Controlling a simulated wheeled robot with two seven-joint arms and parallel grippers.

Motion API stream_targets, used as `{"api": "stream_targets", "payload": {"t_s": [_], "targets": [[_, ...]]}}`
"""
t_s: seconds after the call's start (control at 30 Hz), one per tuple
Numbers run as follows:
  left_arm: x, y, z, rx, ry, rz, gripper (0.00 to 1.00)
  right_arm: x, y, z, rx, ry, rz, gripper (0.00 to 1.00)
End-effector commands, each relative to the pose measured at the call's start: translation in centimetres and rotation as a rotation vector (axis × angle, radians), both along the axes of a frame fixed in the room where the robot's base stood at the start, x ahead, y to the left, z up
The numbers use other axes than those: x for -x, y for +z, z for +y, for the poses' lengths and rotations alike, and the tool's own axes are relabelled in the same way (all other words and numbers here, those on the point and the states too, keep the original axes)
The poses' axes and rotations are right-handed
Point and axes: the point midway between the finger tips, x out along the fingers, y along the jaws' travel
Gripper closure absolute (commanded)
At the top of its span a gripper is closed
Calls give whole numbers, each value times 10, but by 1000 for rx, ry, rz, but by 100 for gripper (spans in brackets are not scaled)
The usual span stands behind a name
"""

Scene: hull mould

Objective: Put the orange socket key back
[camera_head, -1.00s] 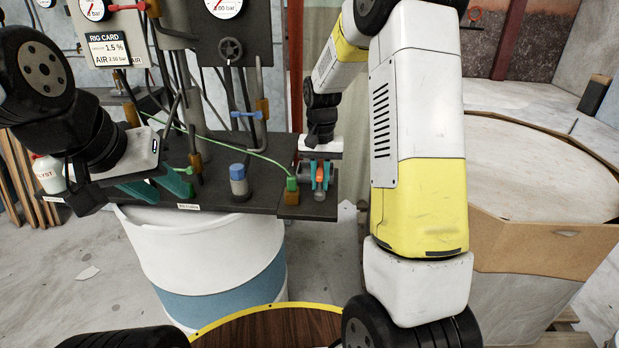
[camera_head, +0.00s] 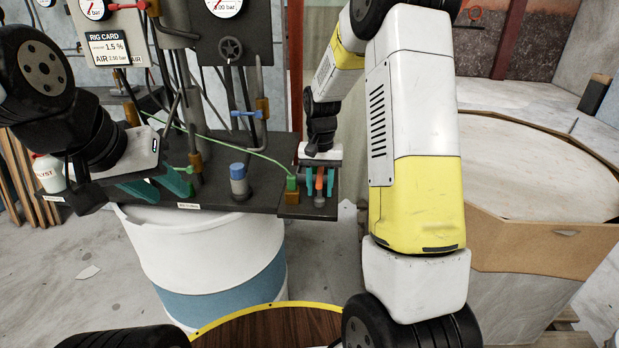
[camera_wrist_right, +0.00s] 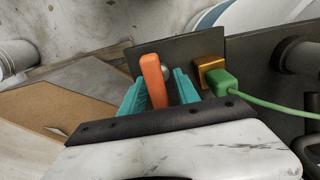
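The orange socket key (camera_head: 319,180) is at the right end of the dark bench, over a small dark plate (camera_head: 292,212). In the right wrist view the orange key (camera_wrist_right: 154,80) stands up between the teal fingers, beside a small grey round knob (camera_wrist_right: 166,71). My right gripper (camera_head: 319,184) points down around the key, its fingers apart with gaps beside the key. What the key's lower end rests in is hidden. My left gripper (camera_head: 158,188) is open and empty over the bench's left part, its teal fingers apart.
A green plug (camera_head: 292,183) with a green hose sits in a brass block just left of the key. A blue-capped grey cylinder (camera_head: 238,182) stands further left. Gauges, valves and pipes rise behind. A white drum (camera_head: 205,255) stands below the bench.

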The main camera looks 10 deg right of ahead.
Motion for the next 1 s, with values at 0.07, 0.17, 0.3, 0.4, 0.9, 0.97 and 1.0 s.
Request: {"api": "stream_targets", "payload": {"t_s": [0.07, 0.17, 0.3, 0.4, 0.9, 0.97, 1.0], "targets": [[0, 0, 0, 0, 0, 0, 64, -1, 8, 0, 0, 0, -3, 62], [0, 0, 0, 0, 0, 0, 64, -1, 24, 0, -1, 1, -5, 62], [0, 0, 0, 0, 0, 0, 64, -1, 55, 0, -1, 1, -5, 62], [0, 0, 0, 0, 0, 0, 64, -1, 77, 0, -1, 1, -5, 62], [0, 0, 0, 0, 0, 0, 64, 22, 146, 1, -27, 29, -56, 62], [0, 0, 0, 0, 0, 0, 64, 39, 161, 1, -43, 53, -96, 62], [0, 0, 0, 0, 0, 0, 64, 53, 171, 2, -56, 70, -127, 62]]}}
